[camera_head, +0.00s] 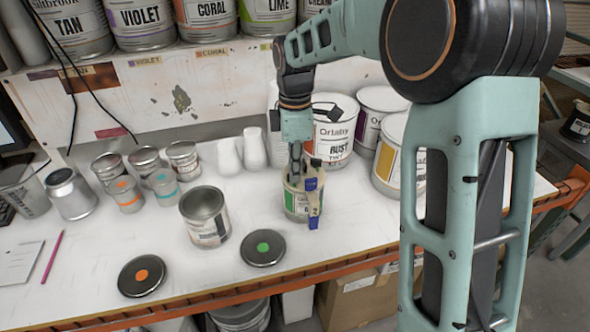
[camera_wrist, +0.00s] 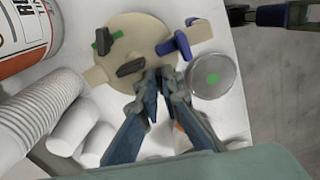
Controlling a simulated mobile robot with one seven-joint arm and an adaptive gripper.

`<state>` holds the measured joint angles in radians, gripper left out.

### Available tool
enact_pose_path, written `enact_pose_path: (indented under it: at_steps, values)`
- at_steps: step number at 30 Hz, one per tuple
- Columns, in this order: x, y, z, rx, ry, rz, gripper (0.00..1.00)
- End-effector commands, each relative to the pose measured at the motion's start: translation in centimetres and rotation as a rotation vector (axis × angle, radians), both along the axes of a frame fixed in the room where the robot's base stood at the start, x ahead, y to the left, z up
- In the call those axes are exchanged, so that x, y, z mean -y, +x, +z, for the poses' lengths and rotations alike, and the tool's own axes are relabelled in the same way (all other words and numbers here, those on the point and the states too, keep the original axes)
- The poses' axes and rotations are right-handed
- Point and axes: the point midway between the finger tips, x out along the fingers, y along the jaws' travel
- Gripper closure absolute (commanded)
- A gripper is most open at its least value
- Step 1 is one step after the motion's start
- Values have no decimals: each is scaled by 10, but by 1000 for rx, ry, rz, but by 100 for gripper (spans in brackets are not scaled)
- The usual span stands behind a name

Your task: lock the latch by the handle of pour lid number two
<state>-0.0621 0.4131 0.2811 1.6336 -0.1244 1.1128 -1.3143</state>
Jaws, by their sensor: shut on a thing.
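A beige pour lid (camera_wrist: 135,35) sits on a can with a green label (camera_head: 297,205), right of the middle of the table in the head view. A blue piece (camera_head: 311,184) and a tan tab marked 2 (camera_head: 313,211) stick out at its front. The blue piece shows beside the right one (camera_wrist: 183,44). My gripper (camera_wrist: 163,76) points down over the lid's near right part, shut on a small part of it. The fingers partly hide what they hold.
An open can (camera_head: 205,216) and two dark lids, orange-dotted (camera_head: 141,276) and green-dotted (camera_head: 263,248), lie left of it. The table's front edge (camera_head: 250,284) is near.

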Motion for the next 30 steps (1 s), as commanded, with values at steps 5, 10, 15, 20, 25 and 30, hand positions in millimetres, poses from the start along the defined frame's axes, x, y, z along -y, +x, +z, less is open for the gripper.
enact_pose_path:
  at_steps: [5, 10, 15, 20, 25, 30]
  values:
    - [0, 0, 0, 1, 0, -19, 100]
    - [0, 0, 1, 1, 0, -52, 100]
    - [0, 0, 1, 1, 0, -123, 100]
    - [0, -1, 1, 1, 0, -243, 100]
    - [0, -2, 1, 1, 0, -404, 100]
    - [-1, -3, 0, 1, 0, -566, 100]
